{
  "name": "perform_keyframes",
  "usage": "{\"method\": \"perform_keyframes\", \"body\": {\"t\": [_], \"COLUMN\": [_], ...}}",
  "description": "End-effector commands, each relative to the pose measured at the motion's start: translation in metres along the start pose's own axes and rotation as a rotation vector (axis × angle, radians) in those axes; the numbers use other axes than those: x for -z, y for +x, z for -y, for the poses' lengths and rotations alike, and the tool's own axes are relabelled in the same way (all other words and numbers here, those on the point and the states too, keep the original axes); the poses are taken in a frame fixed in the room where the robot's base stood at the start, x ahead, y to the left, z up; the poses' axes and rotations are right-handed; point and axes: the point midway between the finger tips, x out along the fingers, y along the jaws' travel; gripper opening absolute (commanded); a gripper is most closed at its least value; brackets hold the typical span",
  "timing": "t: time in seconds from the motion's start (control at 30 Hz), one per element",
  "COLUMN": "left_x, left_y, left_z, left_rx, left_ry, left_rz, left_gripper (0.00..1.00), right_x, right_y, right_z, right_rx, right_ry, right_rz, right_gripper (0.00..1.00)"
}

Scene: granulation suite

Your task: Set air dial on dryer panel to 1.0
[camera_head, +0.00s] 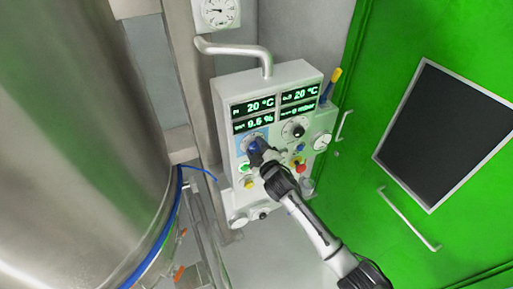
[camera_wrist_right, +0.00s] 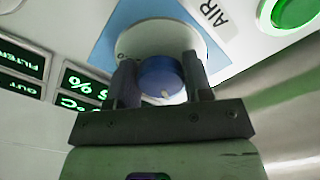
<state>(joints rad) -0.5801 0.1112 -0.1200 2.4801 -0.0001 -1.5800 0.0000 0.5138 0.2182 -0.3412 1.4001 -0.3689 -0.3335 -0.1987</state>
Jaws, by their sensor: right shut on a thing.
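The dryer panel (camera_head: 282,84) is a pale box with green-lit displays in the middle of the head view. Its air dial (camera_wrist_right: 161,80) is a blue knob with a light mark, in front of a round pale plate beside the "AIR" label (camera_wrist_right: 212,14). My right gripper (camera_head: 256,146) reaches the panel's left dial from below. In the right wrist view my right gripper (camera_wrist_right: 160,85) has one finger on each side of the blue knob and is shut on it. The dial's scale cannot be read. My left gripper is not in view.
A second dial (camera_head: 294,129), a red button (camera_head: 300,168) and a green-lit button (camera_head: 244,168) are close by on the panel. A large steel vessel (camera_head: 75,130) stands at the left. A green door (camera_head: 450,50) with a dark window is at the right.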

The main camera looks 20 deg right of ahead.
Motion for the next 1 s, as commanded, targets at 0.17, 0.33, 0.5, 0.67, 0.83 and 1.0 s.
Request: {"method": "perform_keyframes", "body": {"t": [0.17,0.33,0.5,0.67,0.83,1.0], "left_x": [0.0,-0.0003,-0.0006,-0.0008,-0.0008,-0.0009], "left_y": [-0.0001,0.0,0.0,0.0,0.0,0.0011], "left_z": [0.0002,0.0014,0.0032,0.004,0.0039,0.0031], "left_rx": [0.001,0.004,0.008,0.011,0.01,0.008], "left_ry": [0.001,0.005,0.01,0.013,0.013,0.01], "left_rz": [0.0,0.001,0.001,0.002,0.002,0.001], "left_gripper": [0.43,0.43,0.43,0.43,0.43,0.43], "right_x": [0.0003,0.0003,0.0003,0.0002,0.0001,-0.0008], "right_y": [0.0001,0.0001,0.0001,0.0001,0.0,-0.0053], "right_z": [-0.0003,-0.0002,-0.0002,-0.0001,0.0,0.0006], "right_rx": [-0.001,-0.001,-0.001,0.0,0.0,0.0], "right_ry": [-0.008,-0.007,-0.006,-0.005,-0.005,-0.004], "right_rz": [-0.001,-0.001,-0.001,0.0,0.0,0.001], "right_gripper": [0.23,0.23,0.59,0.72,0.72,0.72]}}
